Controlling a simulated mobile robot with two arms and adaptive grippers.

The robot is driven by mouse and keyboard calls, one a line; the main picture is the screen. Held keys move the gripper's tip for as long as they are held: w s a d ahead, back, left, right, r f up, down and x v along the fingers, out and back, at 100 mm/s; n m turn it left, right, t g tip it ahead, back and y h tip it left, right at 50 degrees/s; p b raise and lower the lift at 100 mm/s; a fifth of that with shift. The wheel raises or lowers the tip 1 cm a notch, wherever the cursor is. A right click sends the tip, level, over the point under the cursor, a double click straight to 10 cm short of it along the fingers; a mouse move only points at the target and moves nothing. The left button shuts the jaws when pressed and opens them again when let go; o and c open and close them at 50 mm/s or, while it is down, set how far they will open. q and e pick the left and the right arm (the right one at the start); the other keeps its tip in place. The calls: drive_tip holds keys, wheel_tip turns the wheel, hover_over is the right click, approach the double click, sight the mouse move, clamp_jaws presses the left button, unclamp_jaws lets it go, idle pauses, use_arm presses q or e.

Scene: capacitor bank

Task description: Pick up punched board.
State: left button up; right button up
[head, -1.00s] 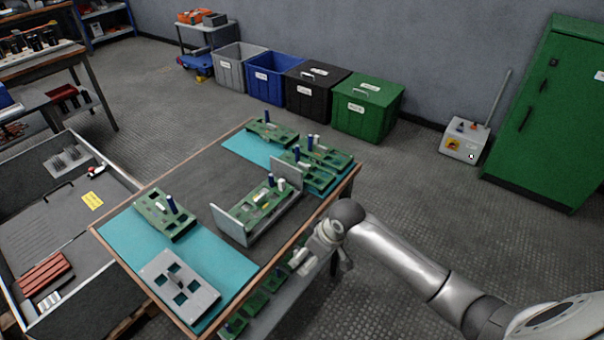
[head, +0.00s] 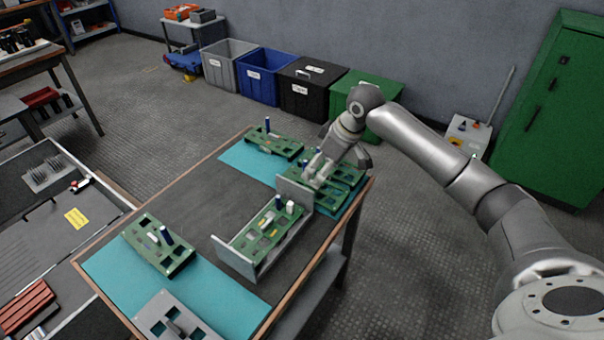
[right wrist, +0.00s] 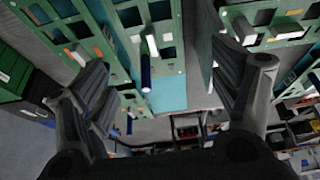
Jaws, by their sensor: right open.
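Several green boards punched with square holes are in the head view. A stack of them (head: 340,186) lies at the table's back right, carrying small blue and white parts. One (head: 270,140) lies on the back mat, one (head: 160,245) on the front mat, and one (head: 265,236) sits in a grey holder. A grey plate with square holes (head: 172,318) lies at the front. My right gripper (head: 338,160) is open above the back-right stack and partly hides it. In the right wrist view, punched green boards (right wrist: 150,28) show beyond the spread, empty fingers. My left gripper is out of view.
The grey holder's upright end plate (head: 294,194) stands close beside the stack. The table's dark middle (head: 195,200) is clear. Grey, blue, black and green bins line the wall behind; a green cabinet (head: 555,105) stands at the right.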

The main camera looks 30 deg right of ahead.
sight(311, 180)
drive_tip(key=shift+w+d+f, duration=0.1)
drive_tip(key=shift+w+d, duration=0.1)
drive_tip(key=shift+w, duration=0.35)
drive_tip(key=shift+w+d, duration=0.15)
drive_tip(key=shift+w, duration=0.35)
drive_tip(key=x, duration=0.3)
drive_tip(key=shift+s+a+f, duration=0.15)
drive_tip(key=shift+f, duration=0.55)
drive_tip(key=x, duration=0.4)
drive_tip(key=shift+a+f, duration=0.2)
drive_tip(key=shift+f, duration=0.25)
drive_tip(key=shift+r, duration=0.1)
drive_tip(key=c, duration=0.7)
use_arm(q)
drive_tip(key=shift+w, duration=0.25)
use_arm(e)
wheel_tip(311, 180, up, 10)
